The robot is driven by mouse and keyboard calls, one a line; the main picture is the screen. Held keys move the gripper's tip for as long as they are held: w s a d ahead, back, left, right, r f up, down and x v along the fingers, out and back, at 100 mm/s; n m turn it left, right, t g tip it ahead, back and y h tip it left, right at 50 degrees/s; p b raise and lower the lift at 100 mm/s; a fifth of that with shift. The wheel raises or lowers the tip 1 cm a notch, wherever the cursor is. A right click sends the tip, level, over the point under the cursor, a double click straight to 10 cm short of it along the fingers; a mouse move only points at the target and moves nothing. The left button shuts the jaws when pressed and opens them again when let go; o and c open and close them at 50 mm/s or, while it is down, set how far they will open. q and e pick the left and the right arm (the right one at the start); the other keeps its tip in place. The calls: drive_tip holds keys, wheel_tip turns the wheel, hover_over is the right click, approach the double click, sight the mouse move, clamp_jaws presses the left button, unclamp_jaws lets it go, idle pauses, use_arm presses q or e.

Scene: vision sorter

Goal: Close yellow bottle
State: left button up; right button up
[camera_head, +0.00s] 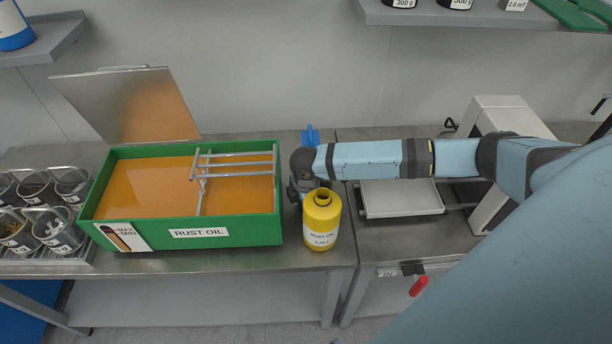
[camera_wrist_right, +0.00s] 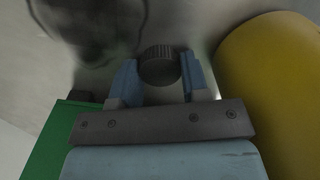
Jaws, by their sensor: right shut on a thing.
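The yellow bottle (camera_head: 321,222), labelled rust oil, stands upright at the bench's front edge, just right of the green tank. Its neck is uncovered and shows a dark opening. It also shows as a large yellow curve at the right of the right wrist view (camera_wrist_right: 280,85). My right gripper (camera_wrist_right: 160,80) is shut on a dark ribbed round cap (camera_wrist_right: 159,62), held between its blue fingers. In the head view my right wrist is behind and left of the bottle; the fingers and cap are hidden there. My left gripper is not in view.
The green rust oil tank (camera_head: 262,233) with a raised metal lid (camera_head: 130,103) stands close left. A blue object (camera_head: 310,135) shows behind my wrist. Glass jars (camera_head: 60,230) stand far left. A flat grey plate (camera_head: 402,199) lies to the right, under my forearm.

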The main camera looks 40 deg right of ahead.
drive_tip(key=shift+r, duration=0.15)
drive_tip(key=shift+r, duration=0.25)
wheel_tip(320, 180, up, 19)
drive_tip(key=shift+r, duration=0.15)
idle(0.3)
